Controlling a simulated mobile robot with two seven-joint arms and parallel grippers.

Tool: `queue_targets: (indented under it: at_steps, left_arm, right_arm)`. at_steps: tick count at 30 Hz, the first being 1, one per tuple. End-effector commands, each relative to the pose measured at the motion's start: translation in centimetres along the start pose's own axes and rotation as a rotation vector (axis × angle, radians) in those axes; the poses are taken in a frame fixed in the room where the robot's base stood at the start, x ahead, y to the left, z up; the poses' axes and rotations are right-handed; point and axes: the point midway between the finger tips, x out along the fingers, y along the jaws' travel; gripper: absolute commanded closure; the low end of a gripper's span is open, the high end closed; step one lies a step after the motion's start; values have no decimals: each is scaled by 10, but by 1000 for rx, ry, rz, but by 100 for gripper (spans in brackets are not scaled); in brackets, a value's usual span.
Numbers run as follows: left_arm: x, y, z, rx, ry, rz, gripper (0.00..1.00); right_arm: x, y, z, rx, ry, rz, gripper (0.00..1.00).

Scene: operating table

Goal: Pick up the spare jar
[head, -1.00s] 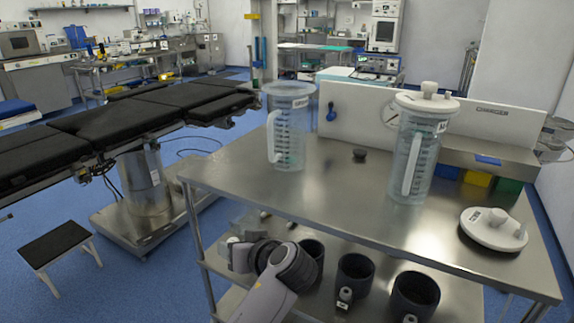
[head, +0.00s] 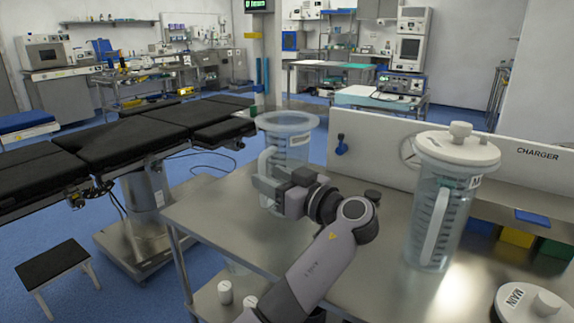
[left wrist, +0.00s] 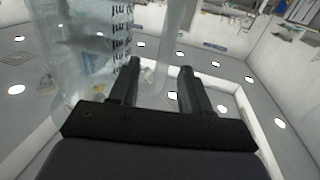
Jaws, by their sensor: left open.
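A clear lidless jar (head: 287,150) stands upright at the left back of the steel table; its label is too small to read, and I take it as the spare jar. My left gripper (head: 264,178) is in front of it at handle height and hides part of its lower body. The left wrist view shows the jar (left wrist: 82,50) at upper left. There the open fingers of the left gripper (left wrist: 159,68) have the jar's handle (left wrist: 173,45) appearing in the gap between them. I cannot tell whether they touch it. My right gripper is out of view.
A second jar with a white lid (head: 457,148) stands to the right on the steel table (head: 385,265). A loose white lid marked MAIN (head: 530,303) lies at the front right. A white panel marked CHARGER (head: 520,165) runs along the back.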

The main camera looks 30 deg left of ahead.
Motion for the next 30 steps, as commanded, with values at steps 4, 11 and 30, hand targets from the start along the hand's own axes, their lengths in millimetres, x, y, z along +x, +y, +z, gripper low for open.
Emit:
queue_targets:
  at_steps: [4,11,30]
  left_arm:
    - [15,-2,-2,0,1,-2,52]
    - [48,-3,-2,2,1,0,52]
    - [50,-3,-2,-2,0,2,100]
  right_arm:
    - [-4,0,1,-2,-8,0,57]
    - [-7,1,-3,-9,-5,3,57]
    - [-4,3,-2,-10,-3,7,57]
